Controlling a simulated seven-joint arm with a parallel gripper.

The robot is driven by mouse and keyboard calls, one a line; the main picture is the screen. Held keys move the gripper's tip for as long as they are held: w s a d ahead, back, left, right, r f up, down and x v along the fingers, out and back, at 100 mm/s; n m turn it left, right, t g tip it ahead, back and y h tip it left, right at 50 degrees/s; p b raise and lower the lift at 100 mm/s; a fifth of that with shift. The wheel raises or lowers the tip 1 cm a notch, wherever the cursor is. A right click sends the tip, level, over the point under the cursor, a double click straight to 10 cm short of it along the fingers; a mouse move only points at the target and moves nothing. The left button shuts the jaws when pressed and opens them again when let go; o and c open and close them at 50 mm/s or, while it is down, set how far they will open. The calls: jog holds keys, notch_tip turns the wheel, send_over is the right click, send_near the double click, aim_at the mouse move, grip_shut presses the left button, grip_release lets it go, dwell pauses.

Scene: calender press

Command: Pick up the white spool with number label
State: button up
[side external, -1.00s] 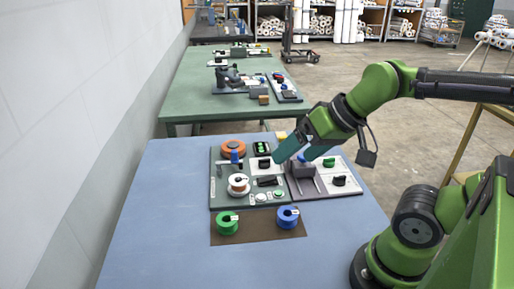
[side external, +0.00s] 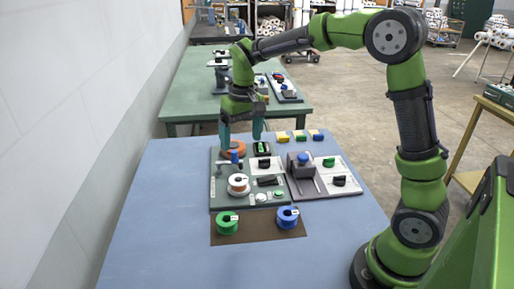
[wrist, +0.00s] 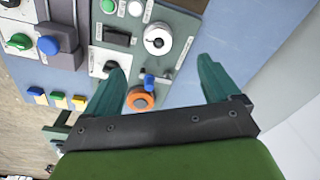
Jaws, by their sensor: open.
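The white spool (side external: 238,185) with a small label sits on the left grey-green panel (side external: 216,204). In the wrist view the white spool (wrist: 157,40) is near the top, beyond my fingertips, with its dark centre hole facing the camera. My gripper (side external: 241,140) points down over the panel's back end, near the orange disc (side external: 232,149), behind the spool and apart from it. In the wrist view my gripper's fingers (wrist: 161,68) are spread wide with nothing between the tips. The label text is too small to read.
A blue lever (side external: 235,157) stands between the orange disc and the spool. A green spool (side external: 228,224) and a blue spool (side external: 288,218) sit on a brown mat (side external: 258,236) in front. A grey block fixture (side external: 301,168) is on the right. The blue table's left side is clear.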

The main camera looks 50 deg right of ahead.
jog(key=w+d, duration=0.1)
jog(key=w, duration=0.2)
send_over(238, 178)
jog(key=shift+g, duration=0.4)
jog(key=f, duration=1)
jog(key=shift+s+f, duration=0.1)
jog(key=shift+s, duration=0.15)
jog(key=shift+w+f, duration=0.2)
jog(key=shift+f, duration=2.55)
